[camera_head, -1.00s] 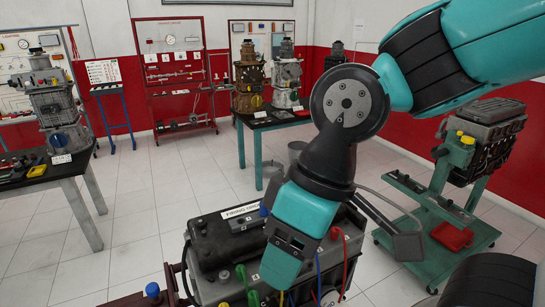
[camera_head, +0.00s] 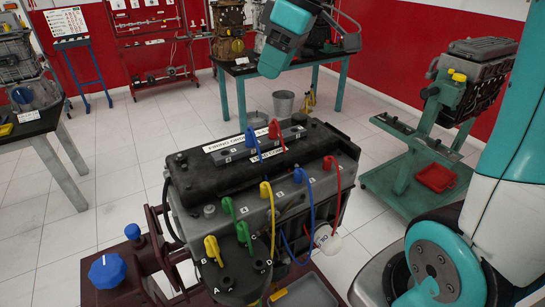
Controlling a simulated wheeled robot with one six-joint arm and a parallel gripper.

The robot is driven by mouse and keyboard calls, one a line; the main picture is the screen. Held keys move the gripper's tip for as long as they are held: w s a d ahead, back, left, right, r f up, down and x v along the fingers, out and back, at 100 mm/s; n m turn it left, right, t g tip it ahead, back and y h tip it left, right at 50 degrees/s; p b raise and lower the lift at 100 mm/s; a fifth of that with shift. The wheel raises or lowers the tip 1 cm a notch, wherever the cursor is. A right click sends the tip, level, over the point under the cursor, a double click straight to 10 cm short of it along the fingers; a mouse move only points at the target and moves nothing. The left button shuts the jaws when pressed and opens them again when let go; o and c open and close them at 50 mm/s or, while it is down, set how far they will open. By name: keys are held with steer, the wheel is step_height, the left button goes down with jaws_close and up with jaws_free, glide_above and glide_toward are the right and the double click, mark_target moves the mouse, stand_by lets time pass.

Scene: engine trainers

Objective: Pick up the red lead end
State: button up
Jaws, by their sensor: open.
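A red lead end (camera_head: 329,163) stands on the near upper side of the black engine (camera_head: 190,208), at the right of a row of coloured plugs. Its red lead hangs down toward a white round part. A second red plug (camera_head: 275,130) sits on the top cover by the number labels. My gripper (camera_head: 349,41) is at the top of the view, well above and beyond the engine and apart from both red plugs. It is open, holding nothing that I can see. My teal wrist partly hides its fingers.
Blue (camera_head: 252,139), yellow (camera_head: 266,190) and green (camera_head: 228,206) plugs with looping leads crowd the engine top close to the red ones. A green engine stand (camera_head: 405,172) is at right. Tables stand at left and back.

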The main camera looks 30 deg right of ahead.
steer(key=w+d+f+b, duration=0.3)
steer(key=w+d, duration=0.1)
steer(key=d, duration=0.5)
steer(key=p, duration=0.2)
glide_above(274, 123)
steer(key=s+d, duration=0.1)
steer(key=shift+n+t+h, duration=0.3)
steer(key=shift+t+h, duration=0.1)
step_height(274, 123, down, 10)
steer(key=shift+d+r, duration=0.1)
steer(key=shift+d, duration=0.05)
steer(key=shift+s+p+x, duration=0.2)
steer(key=shift+p+x, duration=1.05)
steer(key=shift+x, duration=1.75)
steer(key=shift+d, duration=0.1)
jaws_close()
